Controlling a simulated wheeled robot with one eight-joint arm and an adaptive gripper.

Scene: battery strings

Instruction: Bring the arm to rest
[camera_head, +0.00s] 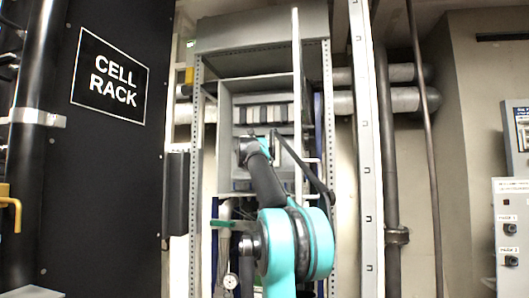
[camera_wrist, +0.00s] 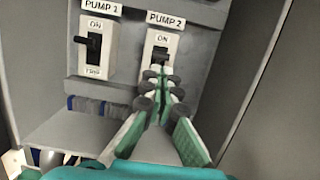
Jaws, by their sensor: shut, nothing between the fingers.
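My gripper (camera_wrist: 157,76) shows in the wrist view with its green and grey fingers closed together and nothing between them. Its tips are right in front of the PUMP 2 switch (camera_wrist: 162,42); I cannot tell whether they touch its dark lever. The tips hide the lower part of that switch. The PUMP 1 switch (camera_wrist: 95,46), with a black lever and ON and TRIP marks, stands to the left, clear of the fingers. In the head view my teal and dark arm reaches up and forward into an open metal cabinet (camera_head: 262,35); my fingers cannot be made out there.
The cabinet's side wall (camera_wrist: 256,70) slopes close on the right of my gripper. In the head view, upright posts (camera_head: 367,150) and pipes stand right of the cabinet. A black panel with a CELL RACK sign (camera_head: 110,78) is at left. Grey control boxes (camera_head: 510,225) are at far right.

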